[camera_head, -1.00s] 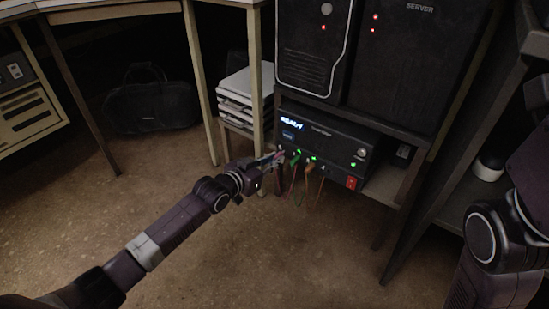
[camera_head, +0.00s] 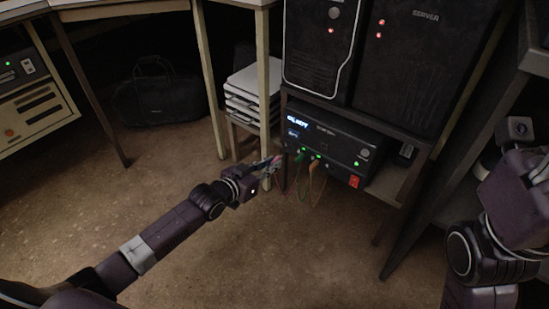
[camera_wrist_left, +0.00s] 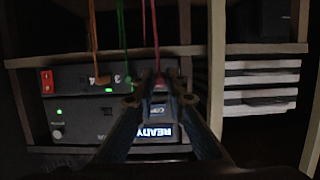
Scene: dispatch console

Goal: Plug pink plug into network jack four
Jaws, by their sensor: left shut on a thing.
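My left gripper (camera_head: 273,163) is at the lower left front of the black network box (camera_head: 340,150). It is shut on the pink plug (camera_head: 277,160), which is small and partly hidden by the fingers. In the left wrist view, the fingertips (camera_wrist_left: 158,84) meet in front of the box (camera_wrist_left: 75,128), and the pink cable (camera_wrist_left: 156,38) runs from them to the top edge. The jack behind the fingers is hidden, so I cannot tell whether the plug touches it. My right arm shows at the right edge, but its fingers do not.
Green (camera_wrist_left: 122,38) and orange (camera_wrist_left: 92,38) cables hang from the box front beside the pink one. A red switch (camera_head: 354,182) is at its lower right. Servers (camera_head: 405,75) stand above; a paper stack (camera_head: 250,88) is left. The floor (camera_head: 160,190) in front is clear.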

